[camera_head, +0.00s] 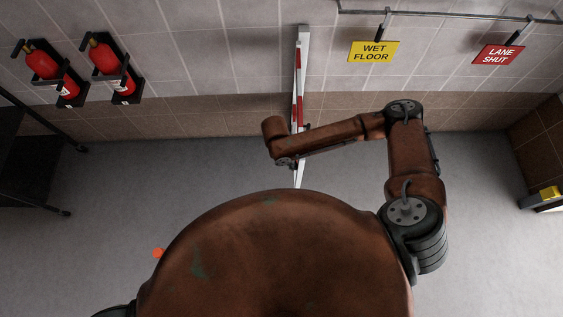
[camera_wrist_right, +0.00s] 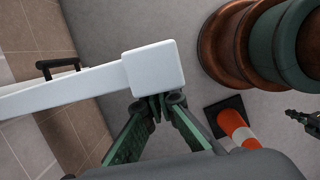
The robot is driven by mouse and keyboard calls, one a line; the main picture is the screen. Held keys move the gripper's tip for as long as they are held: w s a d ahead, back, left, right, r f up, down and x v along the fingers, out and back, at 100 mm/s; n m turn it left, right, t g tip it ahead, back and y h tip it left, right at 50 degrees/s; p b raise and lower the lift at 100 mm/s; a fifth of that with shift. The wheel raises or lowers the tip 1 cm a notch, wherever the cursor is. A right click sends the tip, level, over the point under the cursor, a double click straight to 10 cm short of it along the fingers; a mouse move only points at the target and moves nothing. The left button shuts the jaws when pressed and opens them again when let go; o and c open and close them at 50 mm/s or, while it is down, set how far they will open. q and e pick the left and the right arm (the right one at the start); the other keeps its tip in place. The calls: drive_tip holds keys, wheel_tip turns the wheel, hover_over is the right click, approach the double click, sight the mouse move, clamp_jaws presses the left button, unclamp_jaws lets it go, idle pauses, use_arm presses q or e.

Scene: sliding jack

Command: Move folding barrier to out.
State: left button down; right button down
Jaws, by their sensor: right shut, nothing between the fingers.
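The folding barrier (camera_head: 298,75) is a narrow white post with red stripes, standing against the back wall in the head view. My right forearm crosses in front of its lower part. In the right wrist view a white bar of the barrier (camera_wrist_right: 75,92) comes in from the left and ends in a square white block. My right gripper (camera_wrist_right: 160,103) is shut and empty, its fingertips right at the lower edge of that block. I cannot tell whether they touch it. In the head view the gripper's fingers are mostly hidden by my wrist.
Two fire extinguishers (camera_head: 43,66) hang on the wall at left, beside a dark rack (camera_head: 40,160). Yellow (camera_head: 374,51) and red (camera_head: 498,55) signs hang from a rail at right. An orange-and-white cone (camera_wrist_right: 238,128) stands near my base. The grey floor is mostly clear.

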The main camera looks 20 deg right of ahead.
drive_tip(key=shift+s+d, duration=0.25)
drive_tip(key=shift+d, duration=0.25)
drive_tip(key=shift+s+d, duration=0.25)
drive_tip(key=shift+d, duration=0.2)
drive_tip(key=shift+a, duration=0.1)
drive_tip(key=shift+a, duration=0.1)
drive_tip(key=w+a+r+p, duration=0.1)
drive_tip(key=a+r+p, duration=0.1)
drive_tip(key=a+r, duration=0.4)
wheel_tip(320, 180, up, 4)
drive_tip(key=shift+w+f, duration=0.15)
drive_tip(key=shift+w, duration=0.25)
